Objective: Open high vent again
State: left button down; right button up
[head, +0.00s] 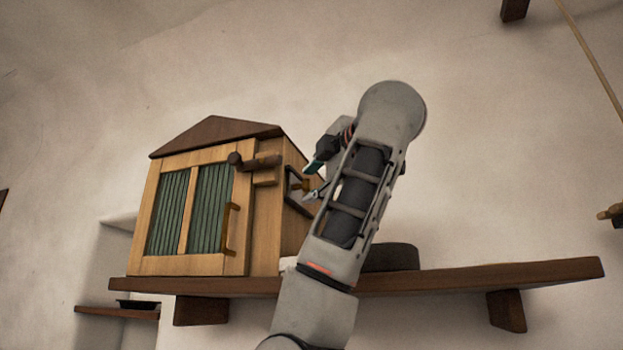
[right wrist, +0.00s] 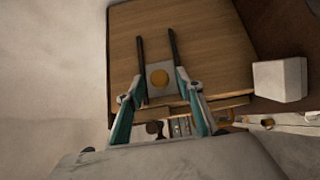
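A small wooden cabinet (head: 262,225) with a brown peaked roof stands on a high shelf. On its right side, two dark rails flank a grey plate with a round brass knob (head: 301,185), which look like the vent's slide. In the right wrist view, the knob (right wrist: 159,78) sits on the plate between the rails. My right gripper (head: 309,182) is at that side, its teal fingers open on either side of the knob. In the wrist view, gaps show between knob and fingertips. I cannot tell whether the plate covers an opening. My left gripper is out of view.
The cabinet's front has green slatted panels (head: 172,213), a handle (head: 231,229) and a wooden latch (head: 262,162). A dark round object (head: 394,257) is partly hidden behind my arm on the shelf (head: 480,277). A white block (right wrist: 279,80) lies beside the cabinet.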

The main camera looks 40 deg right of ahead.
jog(key=shift+w+d, duration=0.1)
jog(key=shift+w, duration=0.35)
jog(key=shift+c, duration=0.3)
grip_shut()
jog(key=w+d, duration=0.2)
jog(key=d, duration=0.3)
jog(key=shift+w+d+r, duration=0.15)
jog(key=shift+w+d, duration=0.1)
jog(key=shift+w, duration=0.1)
